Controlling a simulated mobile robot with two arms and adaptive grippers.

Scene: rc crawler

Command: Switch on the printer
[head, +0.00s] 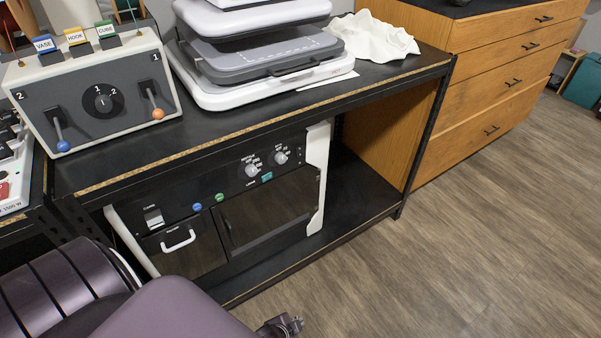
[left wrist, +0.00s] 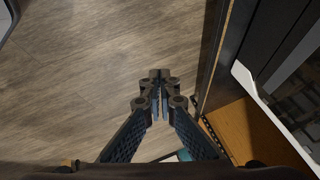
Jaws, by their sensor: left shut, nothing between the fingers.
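A black-fronted machine (head: 270,208) with white sides stands on the lower shelf under the table; I take it to be the printer. It has two pale knobs (head: 280,157) at its upper right, a blue button (head: 197,207), a green button (head: 220,197), a slot labelled "CARD" (head: 153,215) and a drawer with a white handle (head: 178,240). My left gripper (left wrist: 158,95) is shut and empty over the floor in the left wrist view. Part of it shows at the bottom edge of the head view (head: 280,327), in front of and apart from the machine. My right gripper is not visible.
A grey control box (head: 85,95) with levers and VASE, HOOK and CUBE cards stands on the table (head: 260,115). A flat grey and white device (head: 260,60) and white cloth (head: 375,38) are beside it. Wooden drawers (head: 500,75) stand right. The floor (head: 470,240) is clear.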

